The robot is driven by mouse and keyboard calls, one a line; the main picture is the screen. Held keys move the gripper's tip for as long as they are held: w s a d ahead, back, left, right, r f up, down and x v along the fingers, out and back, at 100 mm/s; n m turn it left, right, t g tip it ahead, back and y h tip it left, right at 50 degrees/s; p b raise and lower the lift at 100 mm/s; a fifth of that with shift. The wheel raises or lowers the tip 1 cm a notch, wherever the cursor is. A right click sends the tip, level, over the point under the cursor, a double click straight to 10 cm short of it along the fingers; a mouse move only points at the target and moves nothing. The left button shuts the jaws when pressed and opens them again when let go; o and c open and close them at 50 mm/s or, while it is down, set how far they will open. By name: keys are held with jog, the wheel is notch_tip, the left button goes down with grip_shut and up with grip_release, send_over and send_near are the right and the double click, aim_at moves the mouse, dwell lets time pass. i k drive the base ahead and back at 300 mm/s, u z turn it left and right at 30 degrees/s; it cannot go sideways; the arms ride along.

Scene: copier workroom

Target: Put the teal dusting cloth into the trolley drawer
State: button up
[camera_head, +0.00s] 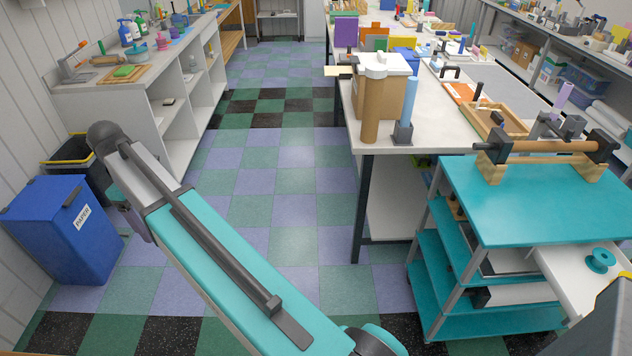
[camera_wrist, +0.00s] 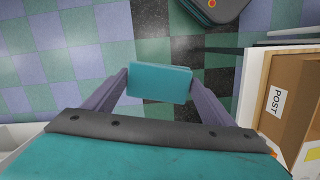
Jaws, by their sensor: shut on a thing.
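In the wrist view, my gripper (camera_wrist: 158,85) is shut on the teal dusting cloth (camera_wrist: 160,82), a flat folded block held between its two purple-grey fingers above the checkered floor. In the head view, my arm reaches to the left and hides most of the gripper; the cloth cannot be made out there. The teal trolley (camera_head: 540,200) stands at the right, well away from the gripper. On its right side is a white drawer (camera_head: 570,283) with a round teal knob (camera_head: 600,260). The drawer's inside does not show, and I cannot tell how far it is open.
A roller on wooden blocks (camera_head: 550,148) sits on the trolley top. A long white table (camera_head: 430,135) stands behind it. A blue paper bin (camera_head: 65,225) is at the left. In the wrist view, a brown POST box (camera_wrist: 285,75) is at the right. The aisle floor is clear.

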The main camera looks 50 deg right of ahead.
aim_at(575, 279)
jog(key=u, duration=0.15)
jog(key=k, duration=1.25)
jog(key=z, duration=0.15)
